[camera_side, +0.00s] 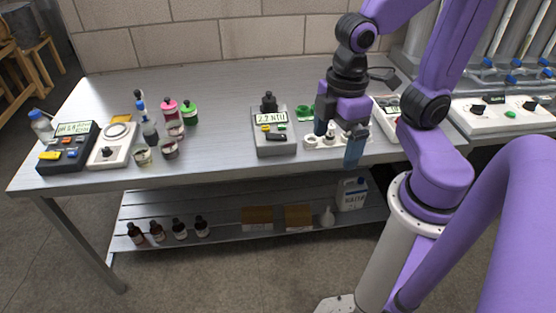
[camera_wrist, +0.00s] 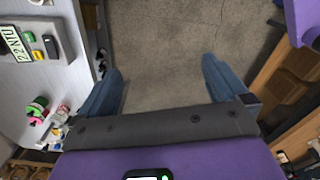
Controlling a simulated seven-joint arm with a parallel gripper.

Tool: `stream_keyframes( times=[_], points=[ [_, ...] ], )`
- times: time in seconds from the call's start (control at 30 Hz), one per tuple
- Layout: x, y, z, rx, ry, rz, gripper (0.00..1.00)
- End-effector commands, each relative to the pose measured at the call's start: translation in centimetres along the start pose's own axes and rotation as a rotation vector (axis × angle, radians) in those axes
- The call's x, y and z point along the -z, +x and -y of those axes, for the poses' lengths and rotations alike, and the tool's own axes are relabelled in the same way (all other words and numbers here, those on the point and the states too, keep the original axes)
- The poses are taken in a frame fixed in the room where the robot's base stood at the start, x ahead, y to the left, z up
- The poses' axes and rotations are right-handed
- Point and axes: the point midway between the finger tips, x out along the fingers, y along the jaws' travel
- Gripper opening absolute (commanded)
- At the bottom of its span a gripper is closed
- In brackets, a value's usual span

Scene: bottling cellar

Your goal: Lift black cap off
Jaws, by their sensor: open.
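The grey meter (camera_side: 274,148) with a "2.2 NTU" display stands on the metal bench, left of my gripper. A black cap (camera_side: 268,101) sits upright on the back of its top. My gripper (camera_side: 338,143) is open and empty near the front edge of the bench, to the right of the meter and apart from it. In the wrist view, my gripper (camera_wrist: 165,88) shows its two blue fingers spread over bare floor.
Green-topped (camera_side: 305,113) and white small items lie by my gripper. Pink (camera_side: 169,110) and green (camera_side: 189,112) bottles, beakers and two instruments stand at the left. Bare bench (camera_side: 222,135) lies left of the meter. A lower shelf (camera_side: 225,233) holds brown bottles and boxes.

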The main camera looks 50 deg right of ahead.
Motion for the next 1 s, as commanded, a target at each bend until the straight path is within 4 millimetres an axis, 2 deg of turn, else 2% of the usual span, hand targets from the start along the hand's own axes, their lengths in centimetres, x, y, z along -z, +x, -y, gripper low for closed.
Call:
stream_keyframes(
  times=[0.03,0.13,0.17,0.2,0.23,0.67,0.77,0.87,1.0],
  points=[
    [-1.0,0.4,0.8,0.001,-0.013,-0.001,1.00],
    [-2.1,0.9,1.8,0.002,-0.021,-0.002,1.00],
    [-2.4,1.0,1.9,0.003,-0.023,-0.002,0.94],
    [-2.6,1.1,2.1,0.003,-0.025,-0.002,0.80],
    [-2.7,1.1,2.2,0.003,-0.025,-0.003,0.73],
    [-2.8,1.2,2.2,0.003,-0.023,-0.002,0.73],
    [-2.2,1.0,1.8,0.003,0.014,-0.001,0.73],
    [-0.8,0.6,0.7,0.001,0.125,-0.001,0.73],
    [2.1,-0.3,-2.4,-0.003,0.392,0.002,0.73]
  ],
)
